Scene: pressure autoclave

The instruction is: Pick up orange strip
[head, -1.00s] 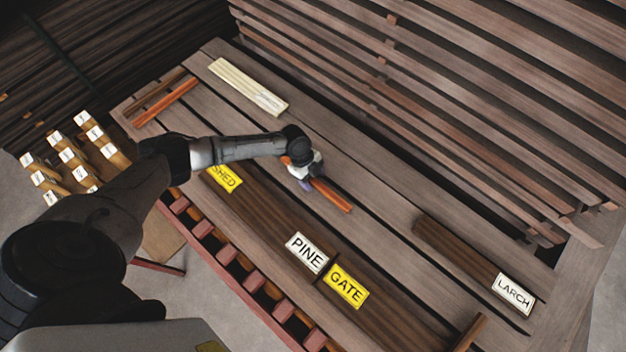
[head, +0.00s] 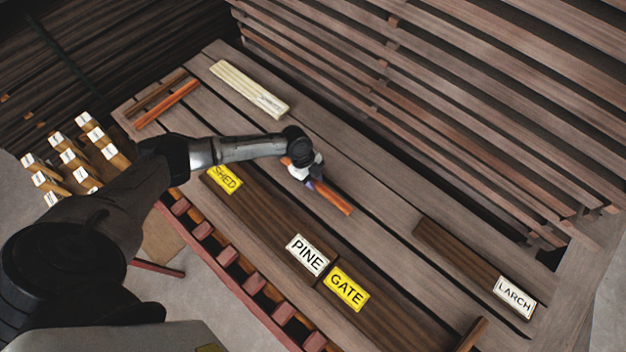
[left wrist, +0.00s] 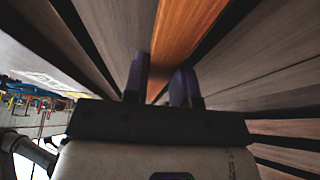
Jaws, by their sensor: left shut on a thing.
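An orange strip (head: 333,198) lies along the slatted wooden table in the middle of the head view. My left gripper (head: 312,184) is over the strip and shut on it, hiding part of its length. In the left wrist view the orange strip (left wrist: 184,40) runs away between the two purple fingers of the gripper (left wrist: 164,88). I cannot tell whether the strip is lifted off the slats. A second orange strip (head: 167,102) lies at the table's far left, apart from the gripper. My right gripper does not show.
A pale bundle (head: 248,88) lies at the back of the table (head: 360,150). Dark boards carry labels SHED (head: 224,178), PINE (head: 307,254), GATE (head: 346,287) and LARCH (head: 514,296). A stack of slats (head: 450,110) rises behind. Several tagged blocks (head: 75,160) stand left.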

